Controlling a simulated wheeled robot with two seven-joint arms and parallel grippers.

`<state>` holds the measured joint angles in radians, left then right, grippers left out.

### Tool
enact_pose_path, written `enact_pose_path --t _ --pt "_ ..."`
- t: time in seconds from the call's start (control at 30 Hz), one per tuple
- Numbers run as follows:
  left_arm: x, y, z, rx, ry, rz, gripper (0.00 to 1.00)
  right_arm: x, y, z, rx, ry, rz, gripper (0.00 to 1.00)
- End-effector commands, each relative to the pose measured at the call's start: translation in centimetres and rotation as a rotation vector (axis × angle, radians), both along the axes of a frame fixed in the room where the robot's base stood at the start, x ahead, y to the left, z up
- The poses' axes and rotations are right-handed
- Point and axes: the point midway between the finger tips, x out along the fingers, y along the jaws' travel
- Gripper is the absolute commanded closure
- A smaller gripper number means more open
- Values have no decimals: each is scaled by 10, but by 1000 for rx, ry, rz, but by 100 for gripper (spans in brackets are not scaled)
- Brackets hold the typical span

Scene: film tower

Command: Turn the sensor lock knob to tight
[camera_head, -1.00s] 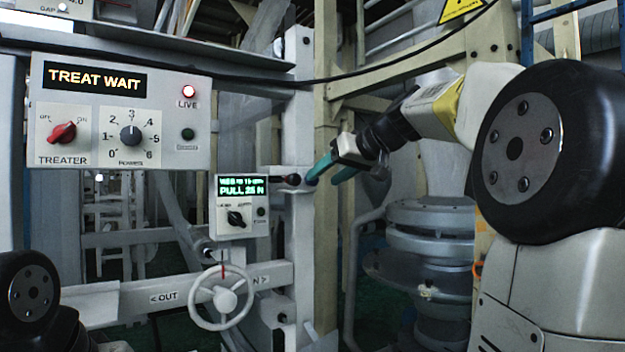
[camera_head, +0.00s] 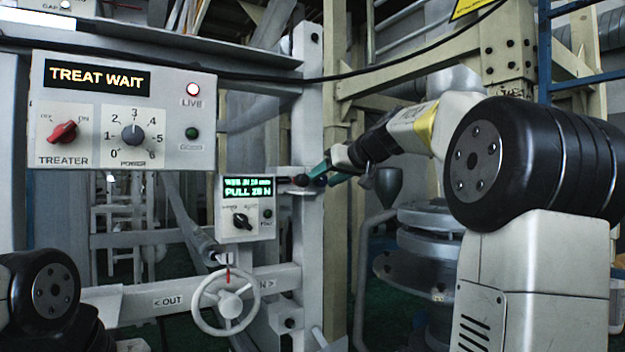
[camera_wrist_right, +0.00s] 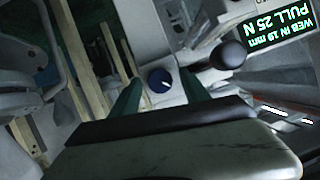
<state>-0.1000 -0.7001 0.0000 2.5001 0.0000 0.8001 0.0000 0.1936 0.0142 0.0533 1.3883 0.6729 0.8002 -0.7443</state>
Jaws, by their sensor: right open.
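A small round dark blue knob with a white pointer mark (camera_wrist_right: 160,80) sits on a pale plate in the right wrist view; I take it for the sensor lock knob, though no label is readable. In the head view, my right gripper (camera_head: 328,174) is at the pale post, just right of a black ball handle (camera_head: 301,180). Its green fingers are open. In the right wrist view the fingers stand on either side of the blue knob; I cannot tell whether they touch it. The black ball (camera_wrist_right: 230,54) is outside the fingers. My left gripper is not in view.
A small display box (camera_head: 246,208) reading PULL 25 N is left of the gripper. Below it is a handwheel (camera_head: 226,303) with a red mark. A TREAT WAIT panel (camera_head: 122,112) hangs at left. A beige upright (camera_head: 337,240) stands right of the post.

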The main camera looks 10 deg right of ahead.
Motion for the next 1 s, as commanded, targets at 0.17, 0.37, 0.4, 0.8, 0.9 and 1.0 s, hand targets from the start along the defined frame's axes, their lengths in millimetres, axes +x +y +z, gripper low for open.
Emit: enact_pose_path --t 0.17,0.37,0.4,0.8,0.9,1.0 --pt "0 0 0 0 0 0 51 0 0 0 0 0 0 62" --pt "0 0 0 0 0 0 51 0 0 0 0 1 0 100" --pt "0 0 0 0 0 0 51 0 0 0 0 1 0 100" --pt "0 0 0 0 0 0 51 0 -1 -1 78 31 0 100" --pt "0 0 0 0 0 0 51 1 -1 -2 137 53 -1 100" --pt "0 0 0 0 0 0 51 1 -2 -2 213 80 0 100"
